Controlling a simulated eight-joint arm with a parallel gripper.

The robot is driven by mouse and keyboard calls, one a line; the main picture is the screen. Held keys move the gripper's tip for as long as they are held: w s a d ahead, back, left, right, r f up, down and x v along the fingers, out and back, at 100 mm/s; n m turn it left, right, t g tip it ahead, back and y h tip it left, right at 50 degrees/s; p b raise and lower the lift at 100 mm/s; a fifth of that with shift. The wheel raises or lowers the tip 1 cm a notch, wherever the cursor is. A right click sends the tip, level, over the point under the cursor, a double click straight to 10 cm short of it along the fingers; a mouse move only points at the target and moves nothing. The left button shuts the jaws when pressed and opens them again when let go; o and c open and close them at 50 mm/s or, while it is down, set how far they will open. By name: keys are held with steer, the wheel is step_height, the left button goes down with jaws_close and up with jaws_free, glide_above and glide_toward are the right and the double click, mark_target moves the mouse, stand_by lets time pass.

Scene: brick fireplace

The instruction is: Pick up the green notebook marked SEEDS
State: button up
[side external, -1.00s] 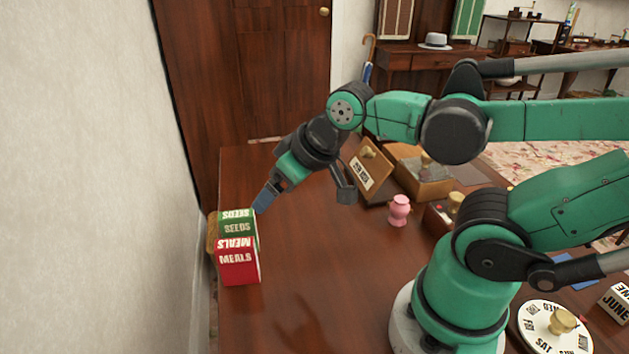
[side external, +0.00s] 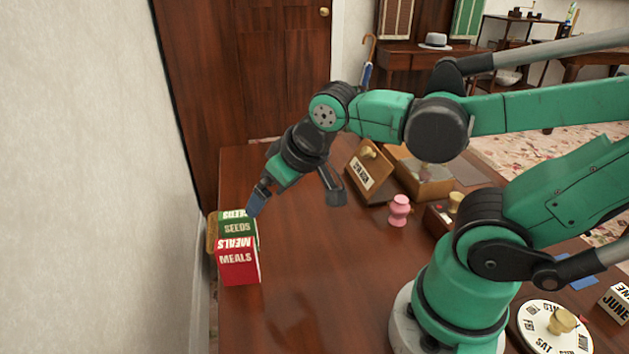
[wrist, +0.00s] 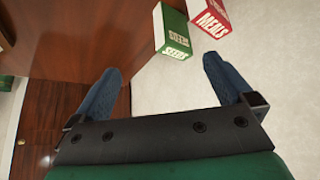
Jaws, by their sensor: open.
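The green notebook marked SEEDS (side external: 238,229) stands upright at the table's left edge, behind the red notebook marked MEALS (side external: 239,267). My gripper (side external: 256,205) is at the green notebook's upper right in the side view, where a blue finger covers part of its top lettering. In the wrist view my gripper (wrist: 163,70) has its two blue fingers wide apart with nothing between them. There the green notebook (wrist: 173,32) lies ahead of the fingertips, within the span between them, and the red notebook (wrist: 210,14) is at its right. I cannot tell whether a finger touches the green notebook.
A tan object (side external: 212,232) stands against the notebooks' left side, close to the wall (side external: 100,180). The table (side external: 310,270) between is clear.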

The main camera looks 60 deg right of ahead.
mark_target(236, 215)
steer(key=w+a+f+m+h, duration=0.1)
steer(key=m+h, duration=0.1)
steer(key=w+a+f+m+h, duration=0.1)
steer(key=w+m+h, duration=0.1)
steer(key=m, duration=0.1)
steer(key=w+a+f+m+h, duration=0.1)
steer(key=w+f+m+h, duration=0.1)
steer(key=h, duration=0.1)
steer(key=shift+w+a+g, duration=0.15)
steer(key=shift+a+g, duration=0.05)
steer(key=shift+g, duration=0.2)
steer(key=a+m+h, duration=0.1)
steer(key=f+m+t+h, duration=0.1)
steer(key=m, duration=0.1)
steer(key=shift+a+m+h, duration=0.3)
steer(key=shift+a, duration=0.1)
steer(key=shift+x, duration=2.85)
steer(key=shift+a, duration=0.1)
steer(key=c, duration=1.1)
steer(key=shift+r, duration=0.1)
steer(key=shift+c, duration=0.2)
